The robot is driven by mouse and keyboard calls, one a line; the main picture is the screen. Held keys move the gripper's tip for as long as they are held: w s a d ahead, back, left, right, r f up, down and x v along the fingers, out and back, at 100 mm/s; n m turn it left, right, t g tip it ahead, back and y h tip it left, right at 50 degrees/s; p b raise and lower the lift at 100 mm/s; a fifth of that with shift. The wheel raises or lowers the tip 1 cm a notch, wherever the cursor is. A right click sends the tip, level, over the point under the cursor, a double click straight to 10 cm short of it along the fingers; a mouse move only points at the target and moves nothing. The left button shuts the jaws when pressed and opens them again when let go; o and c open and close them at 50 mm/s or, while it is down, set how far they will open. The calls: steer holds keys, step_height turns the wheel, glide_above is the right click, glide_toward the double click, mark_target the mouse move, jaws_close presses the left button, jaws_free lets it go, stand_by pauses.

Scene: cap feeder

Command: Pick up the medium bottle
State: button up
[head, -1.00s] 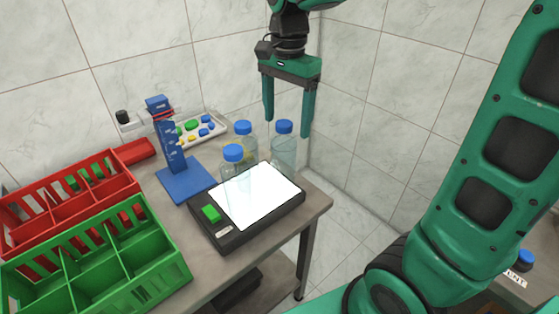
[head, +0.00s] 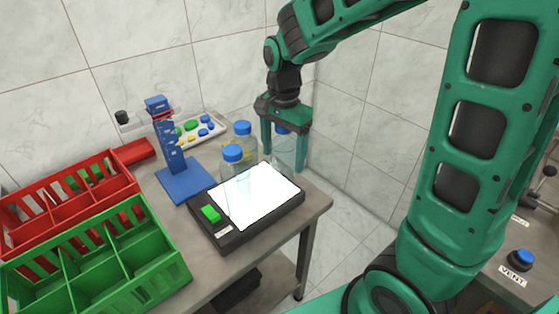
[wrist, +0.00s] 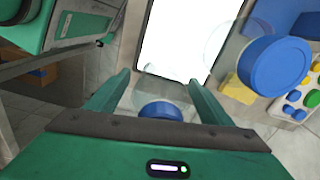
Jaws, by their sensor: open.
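Three clear bottles with blue caps stand at the back of the bench: a front-left bottle (head: 231,169), a rear bottle (head: 248,146) and a right bottle (head: 284,152). I cannot tell for sure which is the medium one. My gripper (head: 284,163) is open and points down over the right bottle, with one finger on each side of it. The right bottle's blue cap (wrist: 161,111) shows between the fingers in the wrist view, partly hidden by the gripper body. Another blue cap (wrist: 272,65) looks large at the right there.
A black scale-like box with a lit white panel (head: 260,195) and green button stands just in front of the bottles. A blue stand (head: 172,145), a tray of coloured caps (head: 218,134), and red (head: 70,212) and green (head: 110,262) crates are to the left. Tiled walls are close behind.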

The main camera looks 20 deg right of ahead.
steer(key=shift+f, duration=0.15)
steer(key=c, duration=1.6)
